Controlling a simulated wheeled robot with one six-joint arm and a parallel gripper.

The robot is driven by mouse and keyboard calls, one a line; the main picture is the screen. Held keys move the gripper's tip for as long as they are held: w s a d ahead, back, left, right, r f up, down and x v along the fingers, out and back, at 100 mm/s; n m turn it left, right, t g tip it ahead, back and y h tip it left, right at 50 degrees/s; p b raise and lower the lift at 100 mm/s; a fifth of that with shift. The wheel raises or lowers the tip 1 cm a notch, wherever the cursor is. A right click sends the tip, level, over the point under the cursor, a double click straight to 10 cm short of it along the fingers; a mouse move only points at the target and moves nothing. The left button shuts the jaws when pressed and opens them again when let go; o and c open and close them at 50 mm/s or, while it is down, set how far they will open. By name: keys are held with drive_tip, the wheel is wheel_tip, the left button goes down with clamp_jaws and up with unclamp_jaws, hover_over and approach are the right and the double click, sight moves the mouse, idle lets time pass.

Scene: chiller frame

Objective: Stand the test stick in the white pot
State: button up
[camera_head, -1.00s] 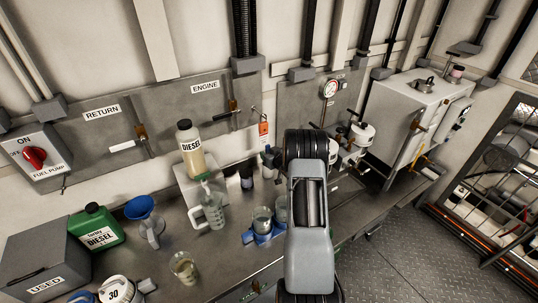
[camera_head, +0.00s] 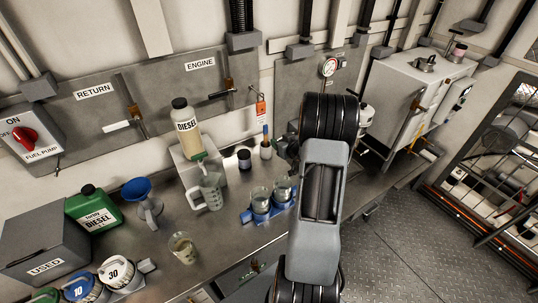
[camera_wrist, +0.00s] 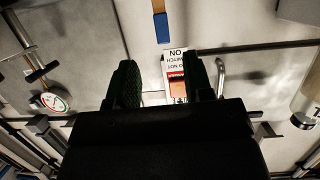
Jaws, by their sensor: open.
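The test stick (camera_head: 265,131), wood-coloured with a blue upper end, stands nearly upright in the white pot (camera_head: 266,152) at the back of the bench. In the wrist view, which is upside down, the blue end of the stick (camera_wrist: 160,28) shows at the top edge; the pot is outside that view. My gripper (camera_wrist: 163,68) is open, with nothing between its two dark fingers, and is apart from the stick. In the head view my arm hides most of the gripper, just right of the pot.
A dark cup (camera_head: 244,158) stands left of the pot. Glass beakers sit in a blue holder (camera_head: 249,215) in front.

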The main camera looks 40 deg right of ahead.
drive_tip(key=s+a+r+g+h, duration=0.3)
drive_tip(key=s+a+r+g, duration=0.1)
drive_tip(key=a+r, duration=0.85)
drive_tip(key=s+a+r+g+y, duration=0.2)
drive_tip(key=s+a+g+y, duration=0.2)
drive_tip(key=s+a, duration=1.2)
drive_tip(key=shift+s+a+n+g, duration=0.2)
drive_tip(key=shift+s+n+g, duration=0.15)
drive_tip(key=shift+g, duration=0.55)
